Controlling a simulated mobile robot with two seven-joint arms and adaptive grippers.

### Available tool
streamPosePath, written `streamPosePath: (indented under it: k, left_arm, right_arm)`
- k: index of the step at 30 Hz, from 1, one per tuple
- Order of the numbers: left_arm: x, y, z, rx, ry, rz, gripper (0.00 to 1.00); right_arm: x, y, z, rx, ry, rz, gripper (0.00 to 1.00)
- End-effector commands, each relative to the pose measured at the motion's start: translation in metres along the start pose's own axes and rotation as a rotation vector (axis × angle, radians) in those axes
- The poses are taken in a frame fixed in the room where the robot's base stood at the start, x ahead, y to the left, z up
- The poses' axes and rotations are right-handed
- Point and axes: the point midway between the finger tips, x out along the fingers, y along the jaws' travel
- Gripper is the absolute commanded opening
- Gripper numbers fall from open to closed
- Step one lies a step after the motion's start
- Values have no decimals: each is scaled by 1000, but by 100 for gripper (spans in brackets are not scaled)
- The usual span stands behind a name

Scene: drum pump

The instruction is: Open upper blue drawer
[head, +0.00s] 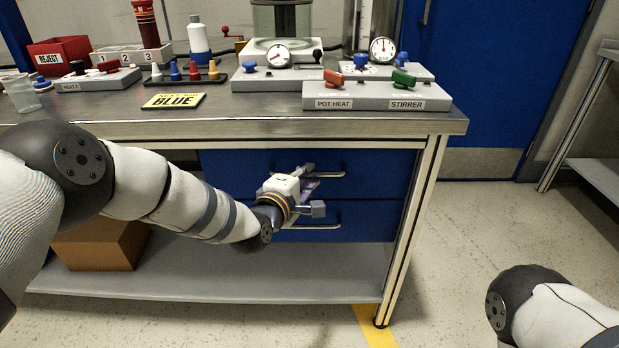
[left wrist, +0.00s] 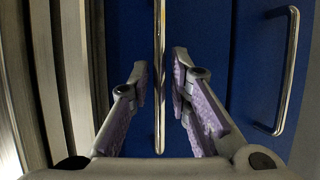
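The upper blue drawer (head: 370,165) sits under the worktop with a metal bar handle (head: 328,174); its front looks flush, so it appears closed. The lower blue drawer (head: 365,222) is below it. My left gripper (head: 312,188) is at the drawer fronts, partly covering the upper handle. In the left wrist view the upper handle (left wrist: 160,60) runs between the two purple-padded fingers (left wrist: 162,80). The fingers are apart, one on each side of the bar, and I see no clear grip. The lower handle (left wrist: 291,70) is to the right there. My right gripper is out of view.
The worktop (head: 250,122) overhangs the drawers and carries switch boxes, gauges and a yellow BLUE sign (head: 174,100). A table leg (head: 412,225) stands right of the drawers. A lower shelf (head: 220,275) holds a cardboard box (head: 105,245). The floor in front is clear.

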Motion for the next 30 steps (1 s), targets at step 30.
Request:
streamPosePath:
  k: [30]
  left_arm:
    - [6,0,4,-2,0,-1,0]
  right_arm:
    - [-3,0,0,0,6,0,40]
